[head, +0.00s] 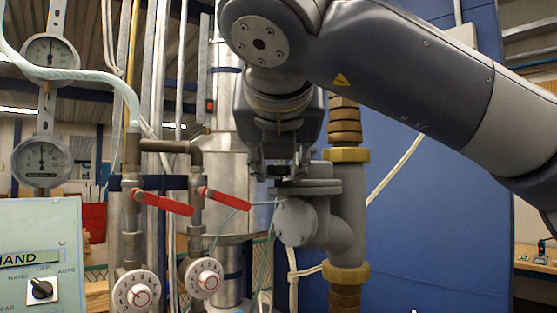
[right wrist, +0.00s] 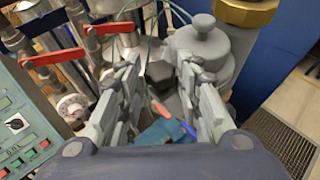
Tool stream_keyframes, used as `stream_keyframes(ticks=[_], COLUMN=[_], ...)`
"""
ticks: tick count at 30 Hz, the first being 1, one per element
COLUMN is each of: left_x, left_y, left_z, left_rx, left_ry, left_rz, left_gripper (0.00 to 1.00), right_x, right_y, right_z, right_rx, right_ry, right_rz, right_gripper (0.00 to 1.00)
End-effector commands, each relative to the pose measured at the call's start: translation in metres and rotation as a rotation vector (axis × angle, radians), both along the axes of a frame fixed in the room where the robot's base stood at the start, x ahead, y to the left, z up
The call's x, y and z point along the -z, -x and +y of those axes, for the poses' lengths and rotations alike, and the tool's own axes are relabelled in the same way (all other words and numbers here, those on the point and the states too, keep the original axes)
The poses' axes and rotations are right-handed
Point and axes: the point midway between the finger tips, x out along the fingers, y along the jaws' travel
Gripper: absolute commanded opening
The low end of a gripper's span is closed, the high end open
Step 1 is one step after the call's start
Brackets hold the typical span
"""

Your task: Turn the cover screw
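The grey meter body (head: 341,212) stands on a vertical pipe in the head view, with a flat round cover flange (head: 308,187) on top and a round end cap (head: 297,222) facing me. My right gripper (head: 280,168) points down just above the left part of the flange. In the right wrist view, its two fingers (right wrist: 160,68) are spread apart. A dark block-like piece (right wrist: 162,76) shows between them; I cannot tell for certain whether it is the cover screw or whether the fingers touch it. The screw is not clearly visible in the head view. My left gripper is out of view.
Two valves with red levers (head: 163,203) (head: 226,199) and white dials (head: 137,291) (head: 204,278) stand left of the meter. A control panel (head: 42,250) is at far left, below two gauges (head: 42,161).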

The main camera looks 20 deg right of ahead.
Motion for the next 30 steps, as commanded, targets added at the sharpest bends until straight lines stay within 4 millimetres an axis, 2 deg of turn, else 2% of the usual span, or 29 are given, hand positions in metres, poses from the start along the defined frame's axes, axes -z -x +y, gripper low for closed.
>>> stream_keyframes(ticks=[10, 14, 30], left_x=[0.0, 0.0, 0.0], left_y=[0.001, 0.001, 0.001], left_z=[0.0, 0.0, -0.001], left_rx=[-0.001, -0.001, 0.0], left_ry=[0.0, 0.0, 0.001], left_rz=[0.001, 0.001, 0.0], left_gripper=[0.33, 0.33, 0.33], right_x=[-0.001, -0.004, -0.042], right_y=[0.0, 0.006, 0.093], right_z=[0.0, 0.003, 0.033], right_rx=[0.0, -0.001, 0.001], right_ry=[0.001, 0.001, 0.001], right_rz=[-0.003, -0.004, -0.005], right_gripper=[0.48, 0.48, 0.48])
